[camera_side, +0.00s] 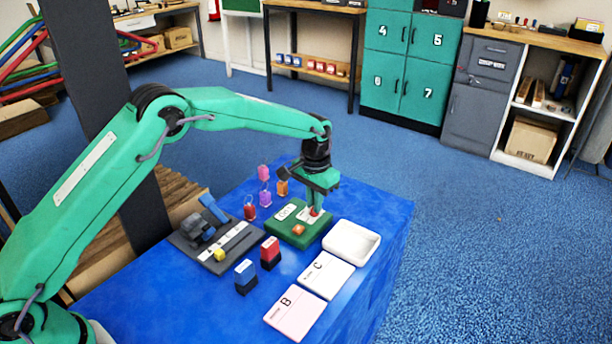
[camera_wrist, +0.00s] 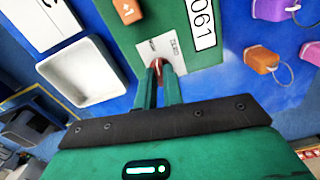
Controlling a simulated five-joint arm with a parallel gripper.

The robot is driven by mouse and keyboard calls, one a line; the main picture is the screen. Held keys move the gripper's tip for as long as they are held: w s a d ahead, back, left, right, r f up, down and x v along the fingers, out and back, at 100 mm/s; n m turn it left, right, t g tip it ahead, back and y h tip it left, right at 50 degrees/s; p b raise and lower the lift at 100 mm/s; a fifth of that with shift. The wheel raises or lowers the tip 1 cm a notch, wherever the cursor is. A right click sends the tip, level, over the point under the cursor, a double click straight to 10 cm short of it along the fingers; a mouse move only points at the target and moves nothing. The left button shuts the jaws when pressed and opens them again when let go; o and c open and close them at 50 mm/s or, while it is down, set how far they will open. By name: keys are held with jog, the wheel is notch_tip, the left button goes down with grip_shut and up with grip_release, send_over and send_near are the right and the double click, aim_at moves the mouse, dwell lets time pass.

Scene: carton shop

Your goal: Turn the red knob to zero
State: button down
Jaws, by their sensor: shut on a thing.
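The red knob (camera_wrist: 159,68) sits on a white dial plate (camera_wrist: 148,49) on a green box. In the side view the red knob (camera_side: 315,211) shows as a small red spot under my fingertips. The green box (camera_side: 292,232) stands on the blue table and also carries an orange button (camera_side: 298,230) and a white number label (camera_side: 285,212). My gripper (camera_side: 313,208) points down over the plate. In the wrist view my gripper (camera_wrist: 159,72) has its two fingers closed on the knob, one on each side. The fingers hide much of the knob, and the dial marks are too small to read.
A white tray (camera_side: 352,243) stands right of the box. Cards B (camera_side: 294,312) and C (camera_side: 326,275) lie in front. Red (camera_side: 270,253) and blue (camera_side: 246,276) stamps stand front left. A grey stapler-like device (camera_side: 203,232) and several coloured tags (camera_side: 265,198) lie left and behind.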

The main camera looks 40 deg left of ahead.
jog(key=m, duration=1)
jog(key=shift+r, duration=0.1)
jog(key=shift+m, duration=0.3)
jog(key=c, duration=1.5)
grip_release()
notch_tip(320, 180, up, 7)
jog(key=shift+f, duration=0.1)
jog(key=shift+r, duration=0.5)
jog(key=shift+r, duration=0.1)
